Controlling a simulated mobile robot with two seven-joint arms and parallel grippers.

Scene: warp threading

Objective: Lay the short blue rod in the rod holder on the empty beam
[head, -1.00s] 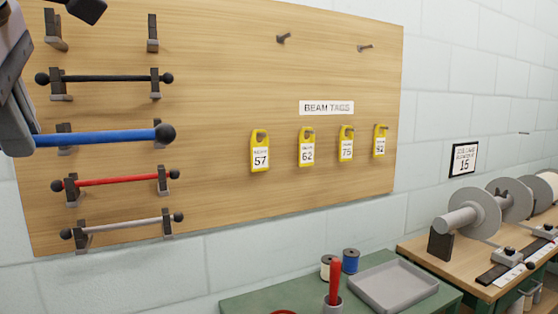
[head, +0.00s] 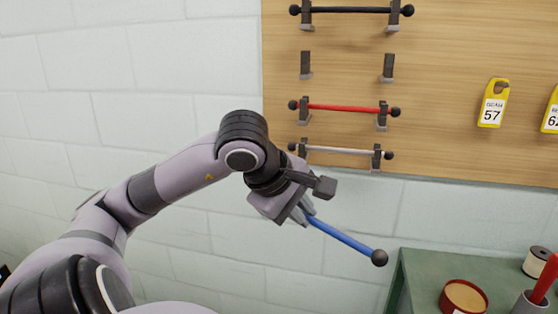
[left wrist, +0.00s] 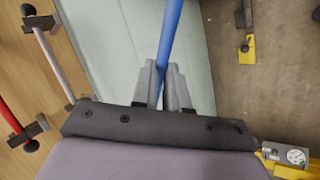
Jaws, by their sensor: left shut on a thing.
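A short blue rod (head: 343,238) with a dark ball end is held by my left gripper (head: 306,212). In the head view it slants down to the right, clear of the wall board. In the left wrist view the blue rod (left wrist: 170,38) runs up from between the two fingers of the left gripper (left wrist: 164,85), which are shut on it. The rod's other end is hidden by the gripper. An empty pair of holder brackets (head: 388,68) shows on the board. My right gripper is not in view.
The wooden board (head: 440,120) carries a black rod (head: 350,10), a red rod (head: 345,108) and a white rod (head: 340,150). Yellow tag 57 (head: 493,104) hangs to their right. A green table (head: 420,275) at lower right bears a red round container (head: 463,297) and a spool (head: 537,262).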

